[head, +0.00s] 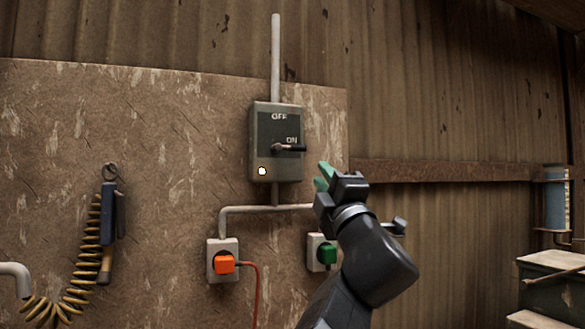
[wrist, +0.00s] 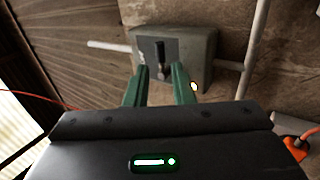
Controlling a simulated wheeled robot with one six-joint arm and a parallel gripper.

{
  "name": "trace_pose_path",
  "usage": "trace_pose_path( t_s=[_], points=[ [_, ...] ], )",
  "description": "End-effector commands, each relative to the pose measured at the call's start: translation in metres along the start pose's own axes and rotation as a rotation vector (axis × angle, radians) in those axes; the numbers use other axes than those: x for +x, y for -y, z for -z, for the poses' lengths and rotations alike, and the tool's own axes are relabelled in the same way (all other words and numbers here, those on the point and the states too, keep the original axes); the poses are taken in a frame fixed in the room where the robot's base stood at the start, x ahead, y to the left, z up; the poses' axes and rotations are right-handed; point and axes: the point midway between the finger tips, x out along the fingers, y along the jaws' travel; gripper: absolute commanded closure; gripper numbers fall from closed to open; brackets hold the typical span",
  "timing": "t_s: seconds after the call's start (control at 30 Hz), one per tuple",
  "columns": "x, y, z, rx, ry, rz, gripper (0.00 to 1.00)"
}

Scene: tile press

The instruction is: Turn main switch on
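The main switch is a grey box (head: 262,160) on the board, marked OFF at the top and ON at the right. Its black lever (head: 291,148) points right, just under the word ON. A small lamp (head: 262,171) at the box's lower left glows white. My gripper (head: 323,176) is to the right of the box and a little below the lever. In the wrist view, the box (wrist: 198,45) is ahead, and the lever (wrist: 160,58) shows in the gap between the green fingers of my gripper (wrist: 159,70). The fingers are apart and appear clear of the lever.
Below the box are a socket with an orange plug (head: 224,265) and one with a green plug (head: 327,254). A coiled hose (head: 92,235) hangs at the left. A conduit (head: 276,60) runs up from the box. Green cabinets (head: 550,270) stand at the right.

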Motion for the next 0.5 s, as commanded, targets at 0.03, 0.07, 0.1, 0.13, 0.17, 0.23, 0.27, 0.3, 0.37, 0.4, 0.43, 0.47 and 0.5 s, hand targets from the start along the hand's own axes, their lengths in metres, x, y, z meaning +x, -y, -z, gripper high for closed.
trace_pose_path(
  t_s=[0.03, 0.07, 0.1, 0.13, 0.17, 0.23, 0.27, 0.3, 0.37, 0.4, 0.43, 0.47, 0.5],
  points=[
    [-0.011, 0.001, -0.001, -0.002, 0.003, 0.001, 0.78],
    [-0.015, 0.001, -0.001, -0.003, 0.003, 0.001, 0.78],
    [-0.019, 0.0, -0.001, -0.003, 0.003, 0.0, 0.78],
    [-0.023, 0.0, -0.001, -0.002, 0.003, 0.0, 0.78],
    [-0.026, 0.0, -0.001, -0.001, 0.002, 0.0, 0.78],
    [-0.03, 0.0, -0.001, -0.001, 0.002, 0.0, 0.78],
    [-0.032, 0.0, -0.001, 0.0, 0.002, 0.001, 0.78],
    [-0.033, 0.001, 0.0, 0.0, 0.001, 0.001, 0.78],
    [-0.035, 0.001, 0.0, 0.0, 0.0, 0.001, 0.78],
    [-0.035, 0.0, 0.0, 0.0, 0.0, 0.001, 0.78],
    [-0.035, 0.0, 0.0, 0.0, 0.0, 0.001, 0.78],
    [-0.035, 0.0, 0.0, 0.0, 0.0, 0.001, 0.78],
    [-0.035, 0.0, 0.0, 0.0, 0.0, 0.001, 0.78]
  ],
)
